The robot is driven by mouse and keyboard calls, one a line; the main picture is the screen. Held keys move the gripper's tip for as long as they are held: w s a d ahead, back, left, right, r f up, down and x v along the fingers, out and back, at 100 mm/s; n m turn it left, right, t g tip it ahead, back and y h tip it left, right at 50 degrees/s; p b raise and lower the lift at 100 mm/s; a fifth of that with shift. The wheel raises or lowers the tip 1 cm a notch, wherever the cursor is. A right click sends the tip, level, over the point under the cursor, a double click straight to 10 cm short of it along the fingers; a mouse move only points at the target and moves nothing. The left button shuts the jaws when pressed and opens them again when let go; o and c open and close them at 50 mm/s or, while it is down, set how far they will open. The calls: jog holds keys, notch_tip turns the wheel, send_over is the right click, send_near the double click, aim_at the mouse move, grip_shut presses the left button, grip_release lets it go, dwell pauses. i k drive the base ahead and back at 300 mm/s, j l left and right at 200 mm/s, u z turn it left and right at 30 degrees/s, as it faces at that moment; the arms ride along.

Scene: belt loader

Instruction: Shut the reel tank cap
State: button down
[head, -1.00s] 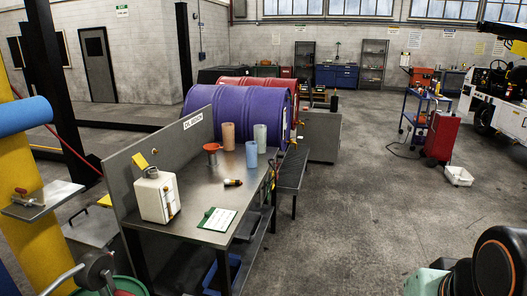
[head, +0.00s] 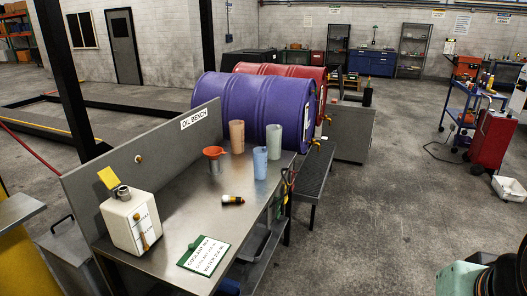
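A cream tank (head: 130,222) with dark markings on its front stands upright at the near left end of the oil bench. Its yellow cap (head: 108,178) is tilted up beside the grey filler neck (head: 121,192), whose top is uncovered. I take this to be the reel tank; no readable label names it so. Part of my arm shows at the lower right corner, but my gripper is out of view.
The metal bench (head: 215,225) holds a green-edged card (head: 204,254), a dark bulb-like item (head: 232,200), an orange funnel (head: 214,153) and several cups. A purple drum (head: 250,103) lies behind. Clear floor (head: 390,200) lies right of the bench.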

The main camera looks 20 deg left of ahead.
aim_at(106, 176)
jog(key=i, duration=1.2)
jog(key=i+u, duration=0.35)
jog(key=i+l+u, duration=0.15)
jog(key=i+u, duration=0.25)
jog(key=i, duration=0.15)
jog(key=i+u, duration=0.15)
jog(key=u, duration=0.25)
jog(key=i+u, duration=0.2)
jog(key=u, duration=0.15)
jog(key=i+u, duration=0.2)
jog(key=u, duration=0.2)
jog(key=i+j+z, duration=0.15)
jog(key=i, duration=0.2)
jog(key=z, duration=4.2)
